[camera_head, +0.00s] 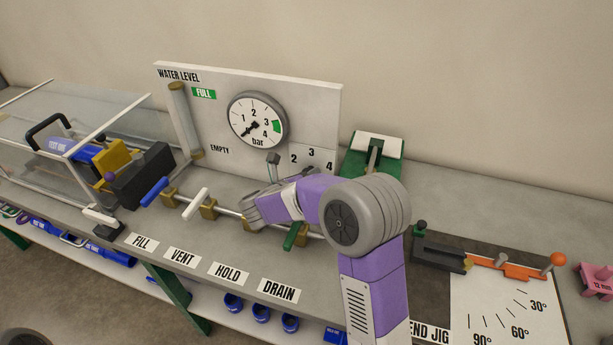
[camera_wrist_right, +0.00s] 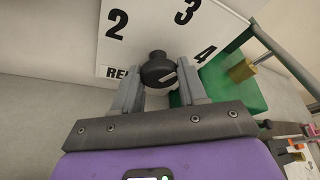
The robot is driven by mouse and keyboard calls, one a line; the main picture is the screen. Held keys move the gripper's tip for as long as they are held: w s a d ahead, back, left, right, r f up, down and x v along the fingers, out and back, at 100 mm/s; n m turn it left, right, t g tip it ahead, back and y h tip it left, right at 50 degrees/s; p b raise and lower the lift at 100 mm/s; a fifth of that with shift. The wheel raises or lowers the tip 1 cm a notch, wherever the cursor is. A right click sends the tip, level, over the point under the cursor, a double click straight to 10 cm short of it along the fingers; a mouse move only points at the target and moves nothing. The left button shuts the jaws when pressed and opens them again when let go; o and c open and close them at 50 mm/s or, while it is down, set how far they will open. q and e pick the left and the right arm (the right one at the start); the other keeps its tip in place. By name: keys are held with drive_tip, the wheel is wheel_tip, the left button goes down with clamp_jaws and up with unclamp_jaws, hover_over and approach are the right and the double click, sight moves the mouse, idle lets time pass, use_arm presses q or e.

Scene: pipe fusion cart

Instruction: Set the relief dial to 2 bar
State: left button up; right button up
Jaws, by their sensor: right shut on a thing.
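The relief dial (camera_wrist_right: 158,70) is a dark round knob on the white panel, with a light mark on its face that slants towards the right, roughly to the 4 side. The printed 2, 3 and 4 show around it, and the label below is partly covered. My right gripper (camera_wrist_right: 159,82) is shut on the dial, one grey finger on each side. In the head view my purple right arm covers the dial, leaving 2, 3 and 4 visible above it. My left gripper is in neither view.
The pressure gauge (camera_head: 257,121) has its needle pointing lower left. A pipe with brass fittings and a white handle (camera_head: 195,203) runs in front of the panel (camera_head: 325,103). A green clamp (camera_head: 372,158) stands just right of it. A clear box (camera_head: 60,135) stands left.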

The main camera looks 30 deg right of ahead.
drive_tip(key=o, duration=1)
drive_tip(key=shift+o, duration=0.2)
drive_tip(key=shift+a, duration=0.1)
drive_tip(key=p+v, duration=0.1)
drive_tip(key=v, duration=0.6)
drive_tip(key=shift+s+a+r, duration=0.1)
drive_tip(key=shift+a+r, duration=0.05)
